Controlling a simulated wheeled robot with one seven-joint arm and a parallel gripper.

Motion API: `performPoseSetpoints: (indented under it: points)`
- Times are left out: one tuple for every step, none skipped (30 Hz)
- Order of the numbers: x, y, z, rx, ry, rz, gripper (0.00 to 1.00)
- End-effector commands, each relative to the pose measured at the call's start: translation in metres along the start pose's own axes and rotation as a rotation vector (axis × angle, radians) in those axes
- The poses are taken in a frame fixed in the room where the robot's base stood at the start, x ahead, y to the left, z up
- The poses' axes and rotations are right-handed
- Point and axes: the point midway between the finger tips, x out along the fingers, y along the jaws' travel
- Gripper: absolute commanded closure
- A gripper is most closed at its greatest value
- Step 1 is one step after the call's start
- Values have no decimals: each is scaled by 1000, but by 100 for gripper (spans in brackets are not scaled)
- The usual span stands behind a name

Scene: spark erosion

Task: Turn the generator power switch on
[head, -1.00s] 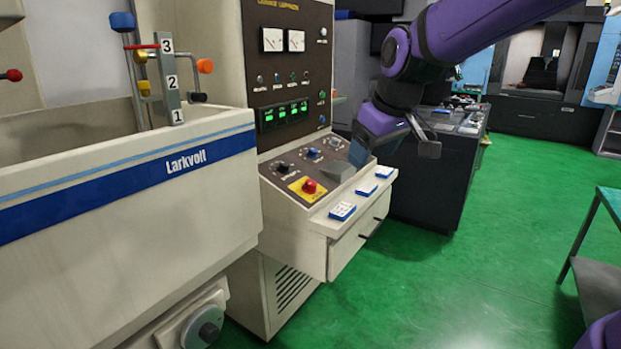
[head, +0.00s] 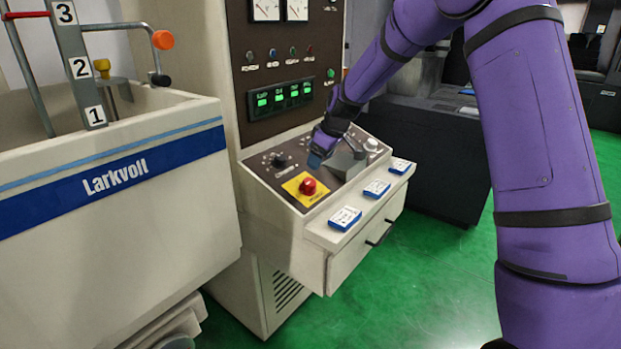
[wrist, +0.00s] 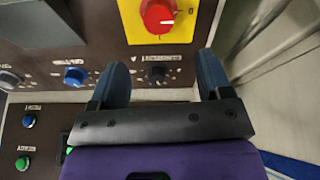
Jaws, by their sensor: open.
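A red rotary knob on a yellow plate (head: 292,188) sits on the sloping generator control panel; the red knob (wrist: 158,16) is at the top of the wrist view, with a "0" beside it. It looks like the power switch, but I cannot read its label. My gripper (wrist: 160,68) is open and empty, fingers pointing toward the panel. In the wrist view a small black knob (wrist: 157,73) shows between the fingers, and the red knob lies beyond their tips. In the head view my gripper (head: 320,160) is just behind the red knob, partly hiding the panel.
A blue knob (wrist: 75,76) is left of the fingers in the wrist view. A grey raised block (head: 345,163) stands on the panel beside my gripper. Blue-and-white boxes (head: 345,218) lie on the front ledge.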

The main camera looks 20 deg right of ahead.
Motion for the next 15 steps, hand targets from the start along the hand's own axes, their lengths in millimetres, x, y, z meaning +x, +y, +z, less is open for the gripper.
performPoseSetpoints:
  points:
    - [4, 1, 0, -3, 0, -3, 28]
    - [6, 1, 0, -4, 0, -3, 28]
    - [8, 1, 0, -4, 0, -4, 28]
    - [11, 1, 0, -5, 0, -4, 28]
    - [14, 0, 0, -5, -1, -4, 28]
    - [19, 0, 0, -5, -1, -4, 28]
    - [23, 0, 0, -4, -1, -4, 28]
    - [28, 0, 0, -4, -2, -4, 28]
    - [35, 0, 0, -4, -2, -4, 28]
    - [40, 0, 0, -3, -2, -4, 28]
    - [46, 1, 0, -2, -2, -4, 28]
    - [53, 0, 0, -2, -1, -4, 28]
    - [58, 0, 0, -2, -2, -4, 28]
    - [64, 0, 0, -2, -2, -5, 28]
    - [70, 0, 0, -3, -1, -4, 28]
